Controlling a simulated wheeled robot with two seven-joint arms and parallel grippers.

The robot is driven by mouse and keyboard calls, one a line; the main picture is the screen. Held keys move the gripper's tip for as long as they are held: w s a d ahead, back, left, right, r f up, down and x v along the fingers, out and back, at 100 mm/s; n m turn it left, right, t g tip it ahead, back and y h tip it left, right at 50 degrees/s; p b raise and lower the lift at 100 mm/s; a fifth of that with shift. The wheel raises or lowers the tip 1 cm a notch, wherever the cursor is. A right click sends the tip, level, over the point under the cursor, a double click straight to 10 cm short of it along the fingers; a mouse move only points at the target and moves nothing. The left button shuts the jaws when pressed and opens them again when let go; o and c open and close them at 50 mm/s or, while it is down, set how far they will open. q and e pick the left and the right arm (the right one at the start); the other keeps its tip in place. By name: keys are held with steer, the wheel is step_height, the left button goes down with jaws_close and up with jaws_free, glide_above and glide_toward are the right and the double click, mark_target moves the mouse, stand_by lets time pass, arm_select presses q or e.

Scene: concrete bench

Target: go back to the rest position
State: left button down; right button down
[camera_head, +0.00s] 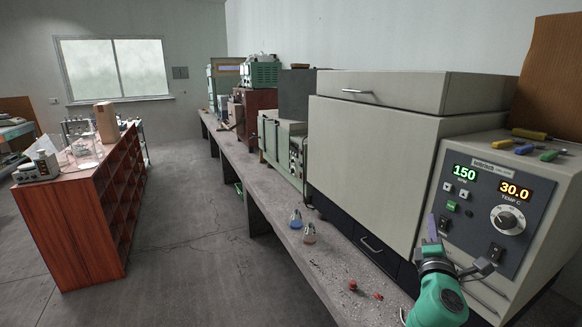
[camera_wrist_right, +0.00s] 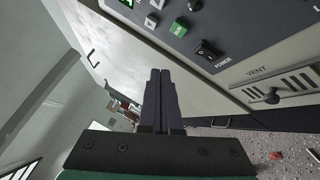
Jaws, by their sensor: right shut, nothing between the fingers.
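My right gripper (camera_head: 432,218) is in front of the left part of the control panel (camera_head: 500,208) of a beige machine. Its dark purple fingers point up, close to the panel. In the right wrist view the two fingers of my right gripper (camera_wrist_right: 160,72) lie together with nothing between them. The panel reads 150 in green and 30.0 in orange. A green button (camera_wrist_right: 178,28) and a black power switch (camera_wrist_right: 207,52) show beyond the fingers. I cannot tell whether the fingers touch the panel. My left gripper is not in view.
A large beige cabinet (camera_head: 368,165) stands left of the panel. Two small flasks (camera_head: 309,233) and red bits (camera_head: 353,285) are on the concrete bench (camera_head: 272,205). A red shelf unit (camera_head: 70,225) stands across the open floor.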

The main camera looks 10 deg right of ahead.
steer(key=s+a+f+m+g+y, duration=0.25)
steer(key=s+f+m, duration=0.2)
steer(key=f, duration=0.25)
steer(key=s+a+f+m+g+y, duration=0.2)
steer(key=s+a+f+m+g, duration=0.25)
steer(key=f, duration=0.35)
steer(key=s+a+f+m+g+y, duration=0.2)
steer(key=s+f+m+g, duration=0.1)
steer(key=s+f, duration=0.35)
steer(key=s+a+f+m+g+y, duration=0.3)
steer(key=s+a+f+g+y, duration=0.1)
steer(key=s+a+f, duration=0.5)
step_height(320, 180, down, 19)
steer(key=s, duration=0.2)
steer(key=s+d+f+g, duration=0.2)
steer(key=s+f, duration=1.3)
steer(key=s, duration=0.2)
steer(key=shift+s+d+f, duration=0.15)
steer(key=shift+f, duration=0.15)
